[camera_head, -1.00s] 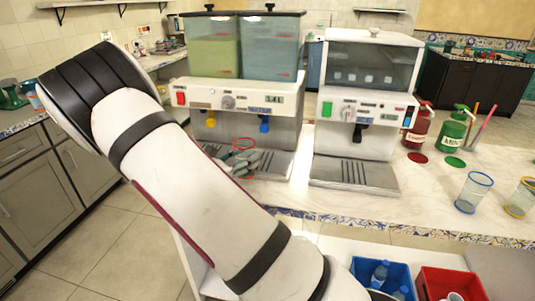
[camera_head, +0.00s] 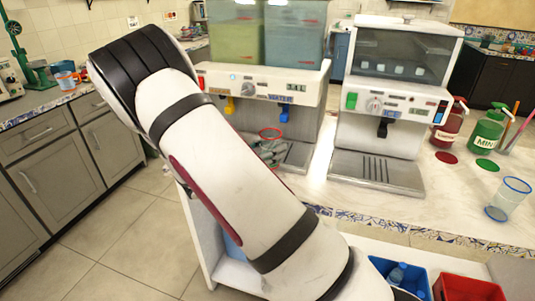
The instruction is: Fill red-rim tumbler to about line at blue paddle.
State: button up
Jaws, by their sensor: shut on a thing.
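The red-rim tumbler (camera_head: 270,136) is upright, with its rim showing above my gripper (camera_head: 270,152), which is shut on it. The fingers hide most of its wall, so I cannot tell its fill level. It is in front of the two-tank dispenser (camera_head: 262,82), below and slightly left of the blue paddle (camera_head: 285,113). A gap shows between rim and paddle. The yellow paddle (camera_head: 229,104) is further left. The left tank (camera_head: 237,38) holds yellow-green liquid, the right tank (camera_head: 292,42) blue liquid.
A second machine (camera_head: 388,120) with a black paddle stands to the right. Red (camera_head: 449,125) and green (camera_head: 487,130) pump bottles and a blue-rim tumbler (camera_head: 508,198) stand further right on the counter. Blue (camera_head: 400,275) and red (camera_head: 468,288) bins sit below. My arm covers the front left.

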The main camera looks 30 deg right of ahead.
jog(key=shift+w+d+b, duration=0.55)
jog(key=shift+w+d, duration=0.45)
jog(key=shift+d, duration=0.3)
jog(key=shift+w+d+b, duration=0.55)
jog(key=shift+w+d, duration=0.4)
jog(key=shift+d, duration=0.3)
jog(key=shift+w+d+b, duration=0.55)
jog(key=shift+w+d, duration=0.45)
jog(key=shift+d, duration=0.3)
jog(key=shift+w+d, duration=0.3)
jog(key=shift+d, duration=0.2)
jog(key=shift+w+d, duration=0.1)
dwell(1.1)
jog(key=shift+s, duration=0.2)
jog(key=shift+s+a+p, duration=0.4)
jog(key=shift+s+a, duration=0.25)
jog(key=shift+a, duration=0.15)
jog(key=shift+s+a+p, duration=0.35)
jog(key=shift+a, duration=0.3)
jog(key=shift+s+a+p, duration=0.35)
jog(key=shift+a, duration=0.25)
